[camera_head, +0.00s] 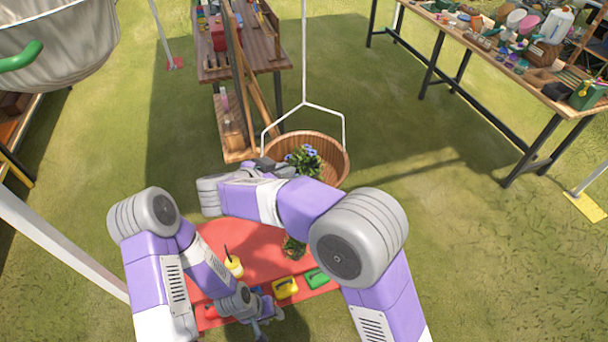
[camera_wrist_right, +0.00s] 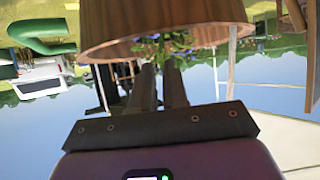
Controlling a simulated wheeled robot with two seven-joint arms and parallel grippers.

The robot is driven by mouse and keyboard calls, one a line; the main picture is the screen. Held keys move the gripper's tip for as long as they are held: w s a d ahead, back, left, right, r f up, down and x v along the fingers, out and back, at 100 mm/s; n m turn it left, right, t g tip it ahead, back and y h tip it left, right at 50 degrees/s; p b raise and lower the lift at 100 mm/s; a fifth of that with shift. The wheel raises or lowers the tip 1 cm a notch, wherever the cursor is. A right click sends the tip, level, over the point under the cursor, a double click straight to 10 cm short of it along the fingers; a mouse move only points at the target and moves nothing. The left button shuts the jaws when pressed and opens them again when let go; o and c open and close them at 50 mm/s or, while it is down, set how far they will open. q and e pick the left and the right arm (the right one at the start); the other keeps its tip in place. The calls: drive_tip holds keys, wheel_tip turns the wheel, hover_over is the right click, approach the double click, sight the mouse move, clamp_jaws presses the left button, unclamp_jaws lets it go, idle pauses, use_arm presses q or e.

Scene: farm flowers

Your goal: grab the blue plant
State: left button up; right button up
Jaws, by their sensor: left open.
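The blue plant (camera_head: 303,158), green leaves with blue flowers, stands in a round wooden hanging basket (camera_head: 335,162). My right gripper (camera_head: 279,169) is at the left side of the basket, close to the plant. In the right wrist view, its two fingers (camera_wrist_right: 161,75) reach the leaves with a narrow gap between them, and a blue flower (camera_wrist_right: 153,37) shows beyond the tips. I cannot tell whether they grip a stem. My left gripper (camera_head: 264,318) is open and low at the front edge of the red table, away from the plant.
The red table (camera_head: 260,240) holds a yellow pot (camera_head: 234,266), another plant (camera_head: 294,246), and yellow (camera_head: 285,288) and green (camera_head: 317,278) items. A wooden bench (camera_head: 262,60) stands behind the basket. A cluttered table (camera_head: 460,40) is at back right. Grass between is clear.

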sight(301, 167)
drive_tip(key=x, duration=0.6)
drive_tip(key=f+b+x, duration=0.1)
drive_tip(key=x, duration=0.2)
drive_tip(key=shift+a, duration=0.3)
drive_tip(key=shift+s, duration=0.1)
drive_tip(key=shift+c, duration=0.2)
clamp_jaws()
drive_tip(key=shift+r, duration=0.15)
idle(0.8)
